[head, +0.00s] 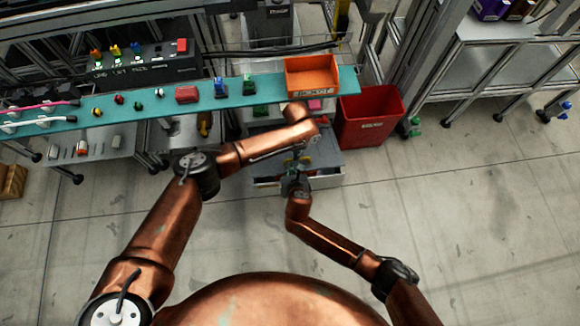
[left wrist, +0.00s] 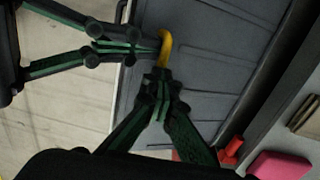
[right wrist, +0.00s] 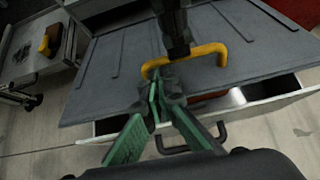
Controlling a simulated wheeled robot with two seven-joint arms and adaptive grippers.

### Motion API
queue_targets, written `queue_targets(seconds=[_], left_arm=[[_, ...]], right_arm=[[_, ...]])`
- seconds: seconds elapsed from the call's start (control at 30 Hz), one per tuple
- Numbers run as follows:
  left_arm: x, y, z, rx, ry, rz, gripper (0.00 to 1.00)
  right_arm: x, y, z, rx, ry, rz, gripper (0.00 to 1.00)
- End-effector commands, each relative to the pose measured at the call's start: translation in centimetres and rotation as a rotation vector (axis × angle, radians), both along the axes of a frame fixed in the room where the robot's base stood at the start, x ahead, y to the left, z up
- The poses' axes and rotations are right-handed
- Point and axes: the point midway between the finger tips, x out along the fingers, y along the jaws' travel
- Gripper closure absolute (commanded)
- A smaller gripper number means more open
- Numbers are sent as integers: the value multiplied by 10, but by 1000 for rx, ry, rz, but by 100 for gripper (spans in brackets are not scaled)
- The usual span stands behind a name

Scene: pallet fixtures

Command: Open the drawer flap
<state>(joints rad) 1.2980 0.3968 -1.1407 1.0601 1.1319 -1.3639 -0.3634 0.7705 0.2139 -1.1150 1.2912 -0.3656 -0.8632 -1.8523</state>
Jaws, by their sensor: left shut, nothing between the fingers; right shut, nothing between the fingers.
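The drawer flap is a dark grey ribbed panel (right wrist: 110,65) with a yellow handle (right wrist: 205,52) near its front edge. It also fills the middle of the left wrist view (left wrist: 215,70). My right gripper (right wrist: 165,92) is shut and empty, its tips close by the handle; I cannot tell whether they touch it. My left gripper (left wrist: 160,85) is shut and empty, just beside the handle (left wrist: 166,45). In the head view, both grippers meet over the unit, partly hiding the flap (head: 328,150). A light drawer front (right wrist: 265,100) with a dark handle (right wrist: 190,142) shows below the flap.
A red bin (head: 370,118) stands right of the unit. A teal shelf (head: 215,92) holding small parts and an orange tray (head: 312,75) runs above and behind. A pink block (left wrist: 280,165) lies beyond the flap. The floor (head: 460,220) at right is clear.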

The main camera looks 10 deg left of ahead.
Motion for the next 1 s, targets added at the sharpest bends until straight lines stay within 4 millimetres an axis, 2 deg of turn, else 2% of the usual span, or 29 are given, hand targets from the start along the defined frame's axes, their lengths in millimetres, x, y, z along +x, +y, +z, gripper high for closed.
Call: queue_targets(seconds=[0.1, 0.37, 0.73, 1.0], left_arm=[[0, 0, 0, 0, 0, 0, 100], [-1, 0, -1, 0, 1, 0, 100], [0, 0, 0, 0, 0, 0, 74], [0, 0, 0, 0, 0, 0, 74]], right_arm=[[7, 3, 14, 1, -7, 3, 100], [7, 3, 14, 2, -6, 1, 100], [6, 2, 13, 0, -4, 1, 100], [6, 2, 12, 0, -3, 0, 100]])
